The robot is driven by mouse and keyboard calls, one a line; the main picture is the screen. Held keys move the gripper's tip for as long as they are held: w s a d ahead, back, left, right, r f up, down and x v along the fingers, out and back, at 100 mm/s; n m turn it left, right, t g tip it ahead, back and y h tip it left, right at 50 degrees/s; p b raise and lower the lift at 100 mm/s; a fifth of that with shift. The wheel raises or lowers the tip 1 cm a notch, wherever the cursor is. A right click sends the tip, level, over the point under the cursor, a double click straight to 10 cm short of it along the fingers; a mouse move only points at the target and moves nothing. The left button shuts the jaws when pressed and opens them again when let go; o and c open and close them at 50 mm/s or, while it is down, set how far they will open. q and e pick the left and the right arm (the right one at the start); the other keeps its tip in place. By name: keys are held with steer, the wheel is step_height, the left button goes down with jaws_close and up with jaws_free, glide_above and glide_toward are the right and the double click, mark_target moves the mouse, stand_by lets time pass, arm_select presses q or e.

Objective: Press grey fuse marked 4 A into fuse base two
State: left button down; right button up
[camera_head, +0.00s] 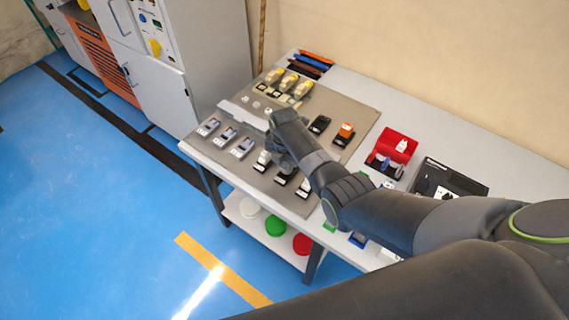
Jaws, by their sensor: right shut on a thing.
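My right gripper (272,150) is low over the front row of a grey-brown mounting panel on the table. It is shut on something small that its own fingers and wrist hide. I cannot make out the grey fuse or its 4 A marking. In the front row are several small devices: grey ones (226,135) at the left, and black-and-white ones (263,161) beside and below the gripper. I cannot read which is fuse base two. My left gripper is not in view.
A red bin (400,143) with small parts stands right of the panel (352,105), near a black box (450,178). Yellow-topped devices (275,76) stand at the panel's back, an orange-topped one (346,130) at its right. My right arm covers the table's front right.

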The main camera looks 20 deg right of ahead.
stand_by(0.5)
steer(key=shift+f+b, duration=0.9)
steer(key=shift+f, duration=0.45)
steer(key=o, duration=1.1)
steer(key=shift+c, duration=0.2)
steer(key=shift+r, duration=0.6)
step_height(320, 180, up, 16)
steer(key=b, duration=0.1)
steer(key=shift+r, duration=0.1)
steer(key=shift+c, duration=0.2)
